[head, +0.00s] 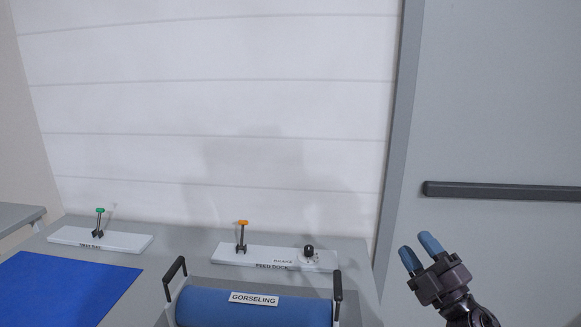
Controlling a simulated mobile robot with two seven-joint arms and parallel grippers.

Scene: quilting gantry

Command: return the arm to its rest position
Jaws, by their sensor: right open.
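My right gripper (420,250) shows at the lower right of the head view, in front of the grey door panel. Its two blue fingertips point up and to the left, with a gap between them. It is open, nothing is between the fingers, and it touches nothing that I can see. Part of my dark right arm shows below it at the bottom edge. My left gripper is not in view.
A blue roll labelled GORSELING (210,306) lies between two dark handles at bottom centre. Behind it are a FEED DOCK plate (228,256) with an orange-topped lever (242,236) and a black knob (309,251). A green-topped lever (99,222) and blue mat (70,285) are left.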

